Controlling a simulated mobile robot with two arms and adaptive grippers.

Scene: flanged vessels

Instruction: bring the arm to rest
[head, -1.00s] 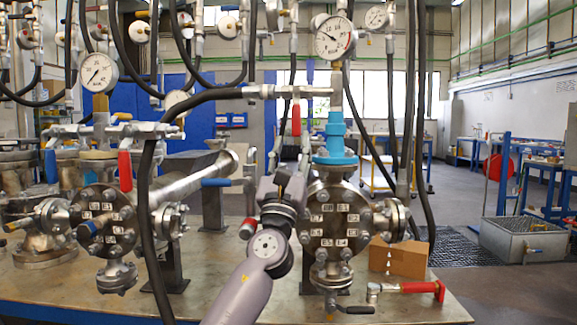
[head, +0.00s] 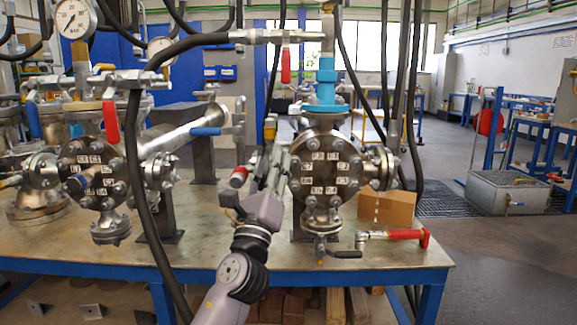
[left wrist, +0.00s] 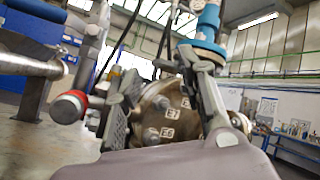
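I see nothing held between the fingers. I cannot tell the exact gap between fingers and flange. My left arm comes up from the bottom of the head view. My right gripper is in neither view.
A red-ended handle (head: 239,176) is close left of the gripper, also in the left wrist view (left wrist: 68,106). Another flanged vessel (head: 93,174) stands left. A black hose (head: 137,200) hangs before the table (head: 240,252). A cardboard box (head: 388,207) is at right.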

